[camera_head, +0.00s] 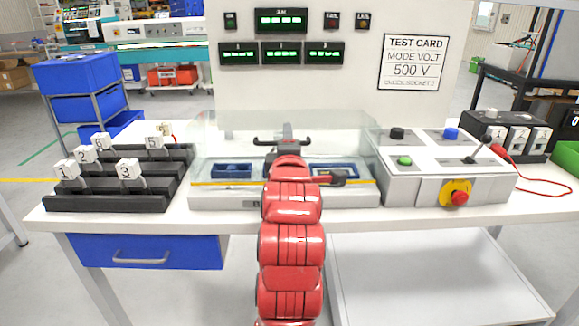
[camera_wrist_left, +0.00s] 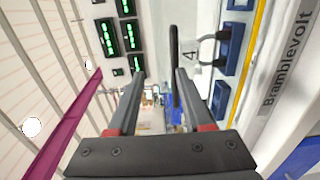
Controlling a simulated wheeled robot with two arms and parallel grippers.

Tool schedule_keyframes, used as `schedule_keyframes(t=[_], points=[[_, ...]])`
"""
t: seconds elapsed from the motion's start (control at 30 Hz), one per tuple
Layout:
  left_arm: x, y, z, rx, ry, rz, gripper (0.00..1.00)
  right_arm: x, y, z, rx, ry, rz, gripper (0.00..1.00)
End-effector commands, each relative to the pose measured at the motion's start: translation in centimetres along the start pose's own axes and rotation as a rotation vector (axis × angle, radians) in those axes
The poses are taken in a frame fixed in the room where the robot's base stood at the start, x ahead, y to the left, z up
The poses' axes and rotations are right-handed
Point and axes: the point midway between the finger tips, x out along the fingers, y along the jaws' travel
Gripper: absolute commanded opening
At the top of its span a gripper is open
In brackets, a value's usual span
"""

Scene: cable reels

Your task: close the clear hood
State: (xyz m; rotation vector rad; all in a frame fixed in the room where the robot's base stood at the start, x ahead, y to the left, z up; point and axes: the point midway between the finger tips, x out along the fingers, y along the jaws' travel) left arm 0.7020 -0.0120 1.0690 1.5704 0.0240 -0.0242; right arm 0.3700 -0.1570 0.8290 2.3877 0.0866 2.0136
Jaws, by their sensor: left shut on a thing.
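The clear hood (camera_head: 222,135) is a see-through cover over the white test fixture (camera_head: 225,198) at the middle of the bench. A black handle bar (camera_head: 265,141) crosses in front of it in the head view. My left gripper (camera_head: 287,134) is at this bar, at the end of the red arm that hides the fixture's middle. In the left wrist view my left gripper (camera_wrist_left: 161,74) has a dark bar (camera_wrist_left: 174,45) between its fingers; it is shut on the hood's handle. How far the hood is raised is hard to tell. My right gripper is not in view.
Blue sockets (camera_head: 232,171) sit inside the fixture. A black rack (camera_head: 110,195) with numbered white blocks stands at left. A control box (camera_head: 430,172) with a red stop knob (camera_head: 459,198) stands close at right. Behind is a panel (camera_head: 350,85) with green displays.

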Motion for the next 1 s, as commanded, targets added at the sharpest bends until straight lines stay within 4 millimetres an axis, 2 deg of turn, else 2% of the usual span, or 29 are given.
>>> schedule_keyframes(t=[0.3, 0.43, 0.53, 0.7, 1.0], points=[[-8.5, 0.1, 0.2, -0.002, -0.006, 0.002, 0.44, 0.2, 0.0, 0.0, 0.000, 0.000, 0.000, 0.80], [-11.8, -0.8, 0.3, -0.006, -0.009, 0.001, 0.44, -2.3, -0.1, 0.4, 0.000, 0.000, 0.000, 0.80], [-12.7, -0.6, 0.2, -0.004, -0.002, 0.004, 0.44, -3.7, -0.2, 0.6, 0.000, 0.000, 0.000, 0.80], [-13.9, -0.4, 0.2, -0.001, -0.003, -0.002, 0.44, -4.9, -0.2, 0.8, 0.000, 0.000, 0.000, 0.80], [-14.2, -0.1, 0.1, 0.001, -0.001, -0.005, 0.44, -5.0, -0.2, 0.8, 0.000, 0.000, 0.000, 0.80]])
